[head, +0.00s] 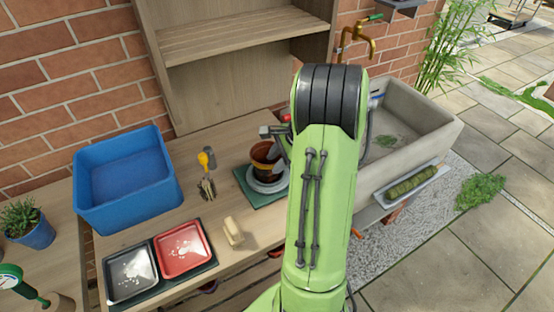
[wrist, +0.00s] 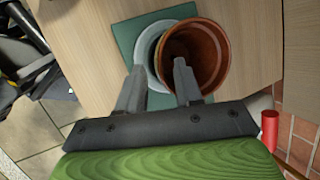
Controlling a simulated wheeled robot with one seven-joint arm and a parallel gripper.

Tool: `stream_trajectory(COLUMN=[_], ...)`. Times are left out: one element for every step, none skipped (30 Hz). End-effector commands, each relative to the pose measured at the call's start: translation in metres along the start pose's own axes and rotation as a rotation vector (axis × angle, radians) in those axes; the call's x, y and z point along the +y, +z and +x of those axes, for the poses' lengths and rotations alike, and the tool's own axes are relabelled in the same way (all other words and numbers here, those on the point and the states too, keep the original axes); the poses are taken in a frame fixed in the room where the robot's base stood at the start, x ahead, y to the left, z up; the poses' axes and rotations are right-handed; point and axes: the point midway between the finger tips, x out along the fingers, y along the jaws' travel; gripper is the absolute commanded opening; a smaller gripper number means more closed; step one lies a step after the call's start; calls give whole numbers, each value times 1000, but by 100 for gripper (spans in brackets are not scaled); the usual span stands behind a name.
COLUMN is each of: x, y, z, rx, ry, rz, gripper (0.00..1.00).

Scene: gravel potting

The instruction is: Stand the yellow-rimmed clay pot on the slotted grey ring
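The clay pot (head: 264,168) is orange-brown with a dark inside; I cannot clearly make out a yellow rim. It is upright or nearly so, over the grey ring (head: 267,186), which lies on a green mat (head: 247,193). In the wrist view the pot (wrist: 222,62) covers much of the ring (wrist: 146,48) and is offset to the right. I cannot tell whether it rests fully on the ring. My gripper (wrist: 158,68) has its fingers apart near the pot's edge, one overlapping the pot's opening and one outside. The ring's slots are not visible.
A blue crate (head: 126,215) stands to the left. Black (head: 131,276) and red (head: 182,250) trays sit at the front, beside a cream block (head: 233,231). Small tools (head: 206,185) stand left of the mat. A stone sink (head: 420,125) is to the right.

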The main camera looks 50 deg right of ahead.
Motion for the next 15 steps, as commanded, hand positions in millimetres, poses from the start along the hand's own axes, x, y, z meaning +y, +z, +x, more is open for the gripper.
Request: stream_trajectory(x=[-1, -2, -2, -2, -2, -2, -2, -2, -2, -2, -2, -2, -2, -2, -1], y=[0, 0, 0, 0, 0, 0, 0, 0, 0, 0, 0, 0, 0, 0, 0], z=[-8, -14, -24, -32, -41, -53, -61, -70, -81, -88, -94, -102, -107, -111, -115], rx=[2, 3, 4, 4, 5, 5, 5, 5, 4, 5, 4, 3, 4, 3, 2], ry=[-4, -5, -5, -6, -6, -7, -6, -6, -6, -5, -5, -4, -4, -4, -3], rz=[1, 1, 2, 2, 1, 2, 2, 3, 2, 3, 2, 1, 2, 1, 1], gripper=[35, 35, 35, 35, 35, 35, 35, 35, 35, 35, 35, 35, 35, 35, 35])
